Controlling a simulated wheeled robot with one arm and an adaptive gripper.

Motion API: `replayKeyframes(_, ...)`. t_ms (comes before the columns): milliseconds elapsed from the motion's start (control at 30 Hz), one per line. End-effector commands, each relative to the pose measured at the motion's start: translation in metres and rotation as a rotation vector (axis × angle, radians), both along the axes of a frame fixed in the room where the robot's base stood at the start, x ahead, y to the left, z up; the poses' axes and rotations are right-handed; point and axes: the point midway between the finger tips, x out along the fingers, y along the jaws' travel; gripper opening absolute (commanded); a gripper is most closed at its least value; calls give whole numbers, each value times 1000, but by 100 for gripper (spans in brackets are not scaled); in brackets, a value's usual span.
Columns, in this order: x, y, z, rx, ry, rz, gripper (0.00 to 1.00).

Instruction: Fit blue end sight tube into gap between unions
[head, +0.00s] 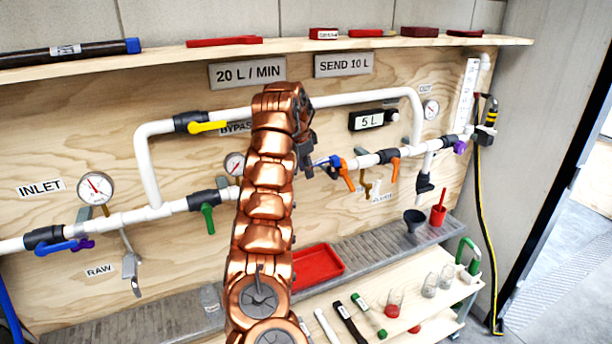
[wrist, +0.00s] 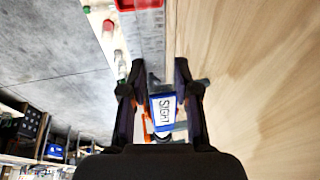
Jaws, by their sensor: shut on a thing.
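My gripper (head: 305,155) is in front of the pipe run on the plywood wall, at the middle of the head view. In the wrist view my gripper (wrist: 160,85) is shut on the sight tube (wrist: 163,112), which carries a white SIGHT label with blue edging. A small blue part (head: 322,161) shows just right of the gripper in the head view, beside an orange-handled valve (head: 346,174). My arm covers the pipe between the green-handled valve (head: 208,216) and there, so the gap and the unions are hidden. I cannot tell whether the tube touches the pipe.
A white bypass pipe (head: 350,97) loops above. A shelf (head: 160,55) overhead holds a dark tube with a blue end (head: 95,50) and red items. Below are a grey ledge (head: 365,258) with a red tray (head: 318,264), a funnel (head: 414,218), and a bench with jars.

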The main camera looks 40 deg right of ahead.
Motion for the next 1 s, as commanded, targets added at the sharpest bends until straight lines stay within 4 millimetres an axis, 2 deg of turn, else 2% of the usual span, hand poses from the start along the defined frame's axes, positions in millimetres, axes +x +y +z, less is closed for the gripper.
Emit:
replayKeyframes(33, -3, 1, -12, 13, 16, -4, 0)
replayKeyframes(200, -3, 1, -13, 15, 21, -4, 0)
replayKeyframes(233, -3, 1, -13, 15, 21, -4, 30)
replayKeyframes(467, -2, 1, -11, 13, 18, -2, 54)
replayKeyframes(833, -2, 1, -7, 11, 13, -1, 55)
replayKeyframes(1000, -2, 4, 2, 11, 11, 1, 55)
